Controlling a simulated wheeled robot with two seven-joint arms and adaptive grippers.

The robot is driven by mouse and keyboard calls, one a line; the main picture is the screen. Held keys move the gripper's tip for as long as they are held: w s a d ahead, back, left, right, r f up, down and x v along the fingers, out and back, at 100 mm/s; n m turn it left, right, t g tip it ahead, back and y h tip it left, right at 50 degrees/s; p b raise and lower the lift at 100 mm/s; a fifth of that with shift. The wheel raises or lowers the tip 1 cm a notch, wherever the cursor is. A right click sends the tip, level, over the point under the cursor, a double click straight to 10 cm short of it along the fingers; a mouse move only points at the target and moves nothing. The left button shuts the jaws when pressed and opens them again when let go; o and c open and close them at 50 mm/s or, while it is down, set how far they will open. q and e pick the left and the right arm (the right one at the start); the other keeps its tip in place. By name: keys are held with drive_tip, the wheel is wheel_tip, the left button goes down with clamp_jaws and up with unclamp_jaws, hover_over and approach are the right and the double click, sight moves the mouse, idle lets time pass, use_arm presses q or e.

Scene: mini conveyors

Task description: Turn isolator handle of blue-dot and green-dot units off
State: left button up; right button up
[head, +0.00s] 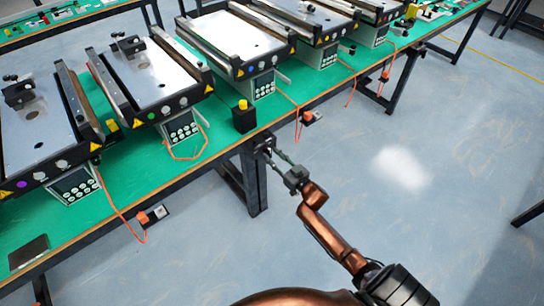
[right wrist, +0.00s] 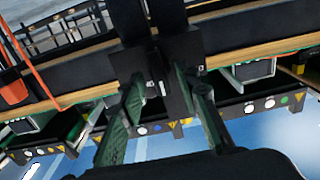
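In the head view, the green-dot unit (head: 173,74) is a mini conveyor, second from left. Orange handle-like parts on dark plates hang at the table edge by orange cables: one at left (head: 142,217), one right of centre (head: 307,116), one farther right (head: 385,76). My right gripper (head: 266,147) is at the table's front edge, by a table leg. My left gripper is out of view.
The conveyors stand on a long green table (head: 95,225) with dark legs. A black box with a yellow button (head: 243,104) sits near the front edge. A dark flat plate (head: 28,252) lies at left. The blue-grey floor (head: 420,200) on the right is clear.

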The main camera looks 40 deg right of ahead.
drive_tip(key=shift+w, duration=0.1)
clamp_jaws()
idle(0.4)
